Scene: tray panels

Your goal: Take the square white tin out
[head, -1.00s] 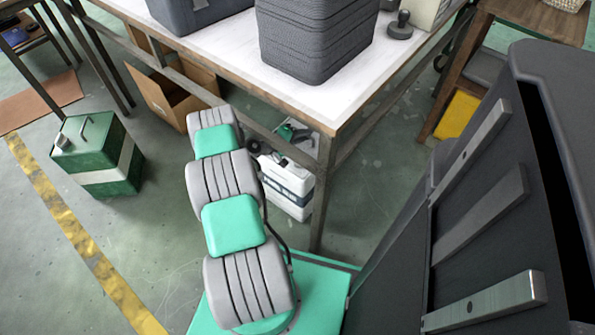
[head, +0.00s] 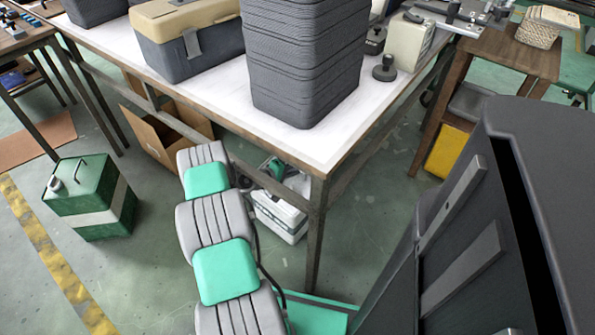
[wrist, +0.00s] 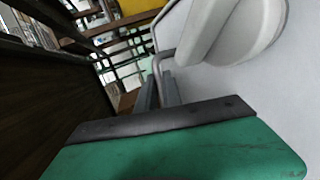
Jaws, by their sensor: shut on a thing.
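The square white tin (head: 280,217) shows in the head view under the near corner of the workbench, partly hidden by my arm. In the wrist view the white tin (wrist: 285,110) fills the right side, with its pale round cap above and a thin bent handle at its edge. My gripper (wrist: 158,85) has its two grey fingers close together at that handle, shut on it. The green part with a dark edge at the bottom of the wrist view looks like my gripper's own body. In the head view my arm hides most of the gripper, and the tin's base is hard to make out.
The workbench (head: 305,151) has a leg close on the tin's right. A cardboard box (head: 152,137) is open under the bench, left of the tin. A green can (head: 90,200) stands on the floor at left. Grey stacked crates (head: 303,75) stand on the bench.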

